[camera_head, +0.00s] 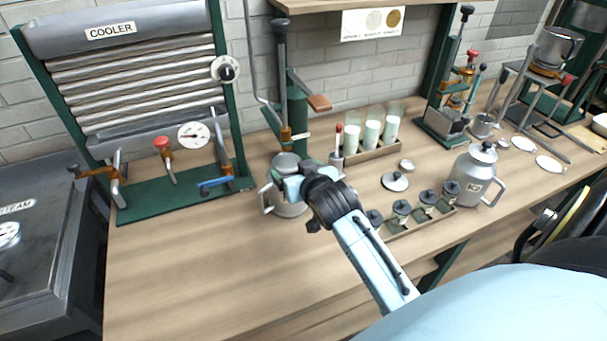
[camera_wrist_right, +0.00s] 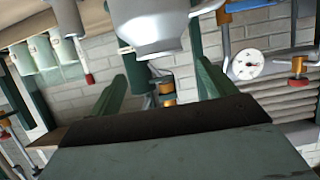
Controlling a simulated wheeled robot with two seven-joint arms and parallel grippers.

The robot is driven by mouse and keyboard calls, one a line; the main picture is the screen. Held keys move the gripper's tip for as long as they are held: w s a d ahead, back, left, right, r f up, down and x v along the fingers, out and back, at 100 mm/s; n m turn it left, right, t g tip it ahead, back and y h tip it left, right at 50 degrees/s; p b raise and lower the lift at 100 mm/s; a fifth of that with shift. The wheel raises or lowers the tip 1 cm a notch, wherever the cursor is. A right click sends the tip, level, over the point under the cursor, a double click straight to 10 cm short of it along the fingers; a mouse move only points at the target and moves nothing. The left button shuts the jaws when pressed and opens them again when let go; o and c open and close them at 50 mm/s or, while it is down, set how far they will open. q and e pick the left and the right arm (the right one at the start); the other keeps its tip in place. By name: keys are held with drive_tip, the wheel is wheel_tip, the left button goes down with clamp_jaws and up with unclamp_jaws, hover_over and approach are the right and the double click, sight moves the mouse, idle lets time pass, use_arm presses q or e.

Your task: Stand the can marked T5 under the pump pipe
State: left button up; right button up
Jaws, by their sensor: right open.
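A grey metal can (camera_head: 290,208) with a side handle stands on the bench in front of the hand pump (camera_head: 298,125). Its marking is hidden from me. My right gripper (camera_head: 291,184) is at this can's upper part and covers some of it. In the right wrist view, the two green fingers (camera_wrist_right: 162,85) are apart, and a pale metal vessel (camera_wrist_right: 148,25) shows beyond them at the top. Another lidded grey can (camera_head: 473,172) with a small label, too small to read, stands at the right of the bench. My left gripper is not in view.
A rack of milk glasses (camera_head: 372,150) stands right of the pump. A tray of dark-knobbed pieces (camera_head: 412,222) and a loose lid (camera_head: 395,181) lie between the cans. The cooler (camera_head: 130,75) is at the left. The bench's front left is bare.

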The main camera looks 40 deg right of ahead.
drive_tip(key=shift+v, duration=2.3)
